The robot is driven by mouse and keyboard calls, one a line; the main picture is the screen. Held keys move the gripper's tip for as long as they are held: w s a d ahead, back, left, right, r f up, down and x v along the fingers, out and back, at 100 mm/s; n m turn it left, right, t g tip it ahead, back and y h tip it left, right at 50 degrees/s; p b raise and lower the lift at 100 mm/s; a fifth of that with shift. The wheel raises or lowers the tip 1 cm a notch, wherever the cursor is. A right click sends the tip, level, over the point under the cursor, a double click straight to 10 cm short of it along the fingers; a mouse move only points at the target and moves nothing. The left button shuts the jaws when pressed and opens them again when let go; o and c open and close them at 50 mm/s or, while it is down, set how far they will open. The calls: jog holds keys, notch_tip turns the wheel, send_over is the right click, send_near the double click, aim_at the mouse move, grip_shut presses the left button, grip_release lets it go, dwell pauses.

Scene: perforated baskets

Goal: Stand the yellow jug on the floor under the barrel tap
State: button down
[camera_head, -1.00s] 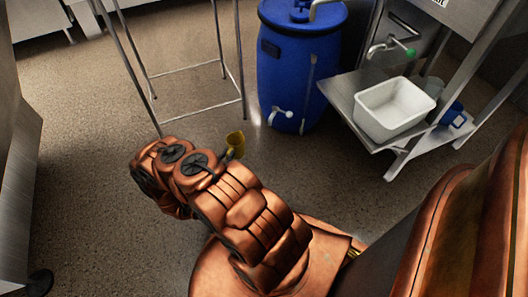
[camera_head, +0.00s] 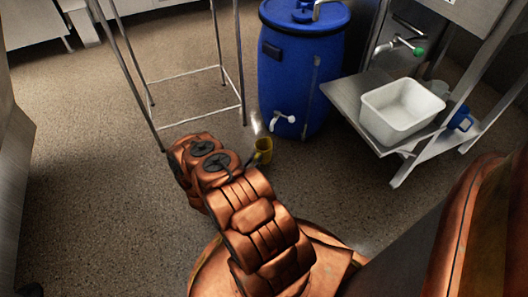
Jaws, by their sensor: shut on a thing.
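The yellow jug (camera_head: 264,149) is small and looks upright, with its open top showing, just beyond my copper-coloured arm. My gripper (camera_head: 257,157) is mostly hidden by my own arm; the dark part that shows is shut on the jug's left side. The blue barrel (camera_head: 290,72) stands on the floor behind the jug. Its white tap (camera_head: 284,119) sticks out low on the front. In the picture the jug is below and a little left of the tap. I cannot tell whether the jug's base touches the floor.
A metal frame stand (camera_head: 190,128) is left of the barrel. A steel shelf (camera_head: 352,104) to the right holds a white basin (camera_head: 402,108) and a blue container (camera_head: 460,119). A second tap with a green end (camera_head: 417,50) is above the basin. Floor at the left is clear.

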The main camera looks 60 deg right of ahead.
aim_at(259, 154)
jog(key=shift+w+d+b, duration=0.15)
jog(key=shift+d+b, duration=0.4)
jog(key=shift+d, duration=1.4)
jog(key=d+b, duration=0.1)
jog(key=d+f+b, duration=0.1)
jog(key=d, duration=0.1)
jog(key=shift+w+d, duration=0.1)
jog(key=shift+d, duration=0.15)
jog(key=shift+f, duration=0.2)
jog(key=shift+f, duration=0.65)
jog(key=c, duration=1.1)
grip_release()
jog(key=shift+f, duration=0.1)
jog(key=shift+o, duration=0.2)
jog(key=shift+b, duration=0.3)
